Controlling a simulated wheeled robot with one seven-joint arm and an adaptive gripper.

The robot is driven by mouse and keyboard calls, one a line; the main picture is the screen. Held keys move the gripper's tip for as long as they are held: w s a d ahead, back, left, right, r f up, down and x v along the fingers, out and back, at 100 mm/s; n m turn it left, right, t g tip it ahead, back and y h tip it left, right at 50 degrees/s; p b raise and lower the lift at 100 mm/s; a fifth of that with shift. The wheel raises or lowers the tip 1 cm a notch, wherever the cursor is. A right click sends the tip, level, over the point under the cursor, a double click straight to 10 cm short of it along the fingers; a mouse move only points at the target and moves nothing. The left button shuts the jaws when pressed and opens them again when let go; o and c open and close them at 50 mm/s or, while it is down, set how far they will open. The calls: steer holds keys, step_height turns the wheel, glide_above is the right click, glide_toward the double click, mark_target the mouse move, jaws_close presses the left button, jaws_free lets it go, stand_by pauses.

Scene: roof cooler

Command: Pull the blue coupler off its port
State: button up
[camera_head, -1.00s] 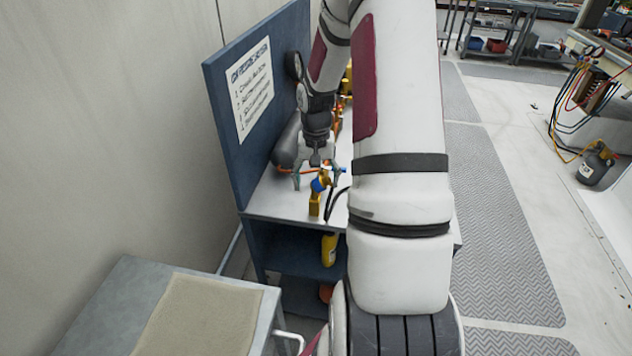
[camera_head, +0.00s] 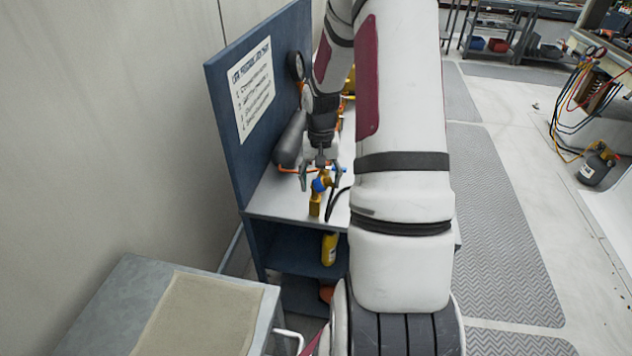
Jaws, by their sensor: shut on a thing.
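The blue coupler (camera_head: 318,185) sits on the upright brass port (camera_head: 314,207) near the front edge of the bench. My gripper (camera_head: 319,182) reaches down over it, with one finger on each side of the coupler. It is shut on the coupler, though the contact is small and partly hidden in this view. The coupler still appears to be against the brass fitting. My arm hides much of the bench to the right.
A blue back panel (camera_head: 254,110) with a printed sheet and a dark cylinder (camera_head: 289,145) stand close to the left of my gripper. Brass fittings and dark hoses (camera_head: 337,203) are nearby. A grey cart (camera_head: 110,310) stands in front.

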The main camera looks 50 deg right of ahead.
mark_target(323, 178)
steer(key=shift+o, duration=0.2)
steer(key=shift+s+d, duration=0.15)
steer(key=c, duration=0.9)
steer(key=o, duration=1.2)
step_height(323, 178, up, 12)
